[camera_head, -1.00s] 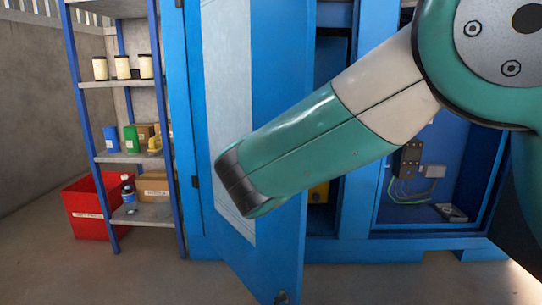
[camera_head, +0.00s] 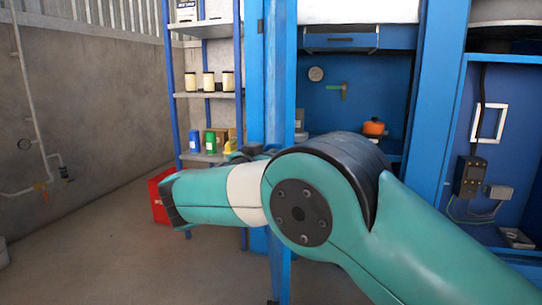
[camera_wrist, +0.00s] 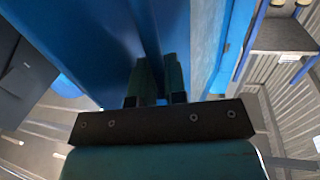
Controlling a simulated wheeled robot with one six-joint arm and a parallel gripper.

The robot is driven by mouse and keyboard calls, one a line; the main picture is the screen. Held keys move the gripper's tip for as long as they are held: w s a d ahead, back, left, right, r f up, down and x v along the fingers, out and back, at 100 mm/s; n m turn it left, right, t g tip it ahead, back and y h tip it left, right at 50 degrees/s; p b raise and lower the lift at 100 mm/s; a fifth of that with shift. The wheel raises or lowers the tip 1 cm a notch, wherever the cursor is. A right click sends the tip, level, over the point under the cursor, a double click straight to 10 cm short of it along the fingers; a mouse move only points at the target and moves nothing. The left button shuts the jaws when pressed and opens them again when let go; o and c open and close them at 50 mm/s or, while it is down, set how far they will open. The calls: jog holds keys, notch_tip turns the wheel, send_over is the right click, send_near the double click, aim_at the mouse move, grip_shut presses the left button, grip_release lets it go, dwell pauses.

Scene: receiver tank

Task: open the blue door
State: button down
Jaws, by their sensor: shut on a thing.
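The blue door (camera_head: 281,75) stands swung out and almost edge-on in the head view, at the left side of the blue cabinet's opening. In the wrist view its blue surface (camera_wrist: 85,40) fills the upper left and middle. My gripper (camera_wrist: 158,78) is shut on the door, with blue between its two dark fingers. Whether it holds the door's edge or a handle cannot be told. In the head view my arm crosses in front of the door, and the fingertips are hidden.
The open compartment shows a gauge (camera_head: 316,73), a green-handled valve (camera_head: 342,90) and an orange object (camera_head: 373,127). A shelf rack (camera_head: 208,95) and red bin (camera_head: 159,196) stand left of the door. The floor at the left front is clear.

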jog(key=shift+w+a+r+h, duration=0.1)
jog(key=shift+a+r+h, duration=0.2)
jog(key=shift+r, duration=0.15)
jog(key=shift+d, duration=0.15)
jog(key=c, duration=1.2)
grip_release()
jog(key=shift+s+f, duration=0.1)
jog(key=shift+s, duration=0.1)
